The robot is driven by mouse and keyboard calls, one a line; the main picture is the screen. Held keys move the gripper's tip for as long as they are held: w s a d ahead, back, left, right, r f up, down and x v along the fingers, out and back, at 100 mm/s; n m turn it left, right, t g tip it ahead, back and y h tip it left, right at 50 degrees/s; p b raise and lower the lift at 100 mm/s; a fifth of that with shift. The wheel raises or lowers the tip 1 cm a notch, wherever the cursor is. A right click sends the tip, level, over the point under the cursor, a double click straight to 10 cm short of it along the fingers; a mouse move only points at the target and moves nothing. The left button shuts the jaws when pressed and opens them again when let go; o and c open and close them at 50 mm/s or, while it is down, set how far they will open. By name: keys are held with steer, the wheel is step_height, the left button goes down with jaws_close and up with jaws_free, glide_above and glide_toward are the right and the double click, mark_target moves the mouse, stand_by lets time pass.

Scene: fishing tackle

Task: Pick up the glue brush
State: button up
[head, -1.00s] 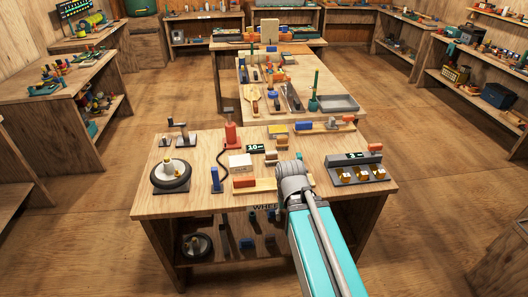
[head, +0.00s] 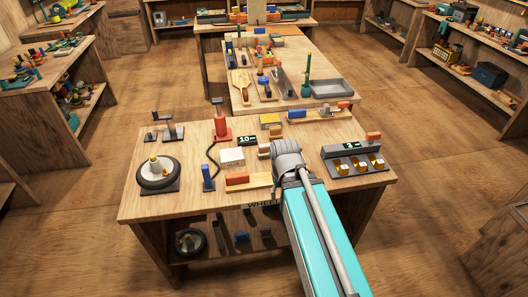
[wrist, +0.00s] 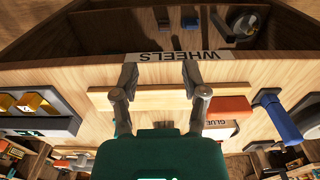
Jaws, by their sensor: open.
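I cannot single out the glue brush with certainty. A white box (head: 232,157) stands on the near bench, and in the wrist view its side (wrist: 222,130) bears the word GLUE, upside down. In front of it lies a pale wooden strip (head: 258,181) with a red block (head: 237,179) at its left end. In the wrist view the strip (wrist: 150,98) runs across behind my fingers, with the red block (wrist: 229,107) to the right. My gripper (wrist: 160,70) is open and empty, apart from the strip, near the bench edge marked WHEELS. The arm hides its fingers in the head view.
A blue handle (head: 208,178) stands left of the strip, joined by a hose to a red pump (head: 221,127). A wheel on a stand (head: 158,172) is at the left. A grey rack (head: 355,160) with yellow pieces is at the right. A green upright tool (head: 307,82) stands on the farther bench.

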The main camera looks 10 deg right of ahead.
steer(key=shift+o, duration=2)
steer(key=shift+w+r, duration=0.1)
steer(key=shift+w, duration=0.25)
steer(key=shift+o, duration=1)
steer(key=w+r+t+p, duration=0.2)
steer(key=w+r+p, duration=0.1)
steer(key=w, duration=0.8)
steer(key=w+r+t+p, duration=0.2)
steer(key=w+r, duration=0.3)
steer(key=w, duration=0.6)
steer(key=shift+w+d+t+p, duration=0.2)
steer(key=shift+w+t+p, duration=0.15)
steer(key=shift+p, duration=0.55)
steer(key=shift+f, duration=0.1)
steer(key=b, duration=0.7)
glide_above(265, 145)
steer(key=s, duration=0.2)
step_height(265, 145, down, 6)
steer(key=f, duration=0.1)
steer(key=shift+w+f+b, duration=0.1)
steer(key=shift+f+b, duration=0.3)
steer(key=shift+b, duration=0.1)
steer(key=shift+f, duration=0.15)
steer(key=shift+b+x, duration=2.35)
steer(key=shift+x, duration=0.15)
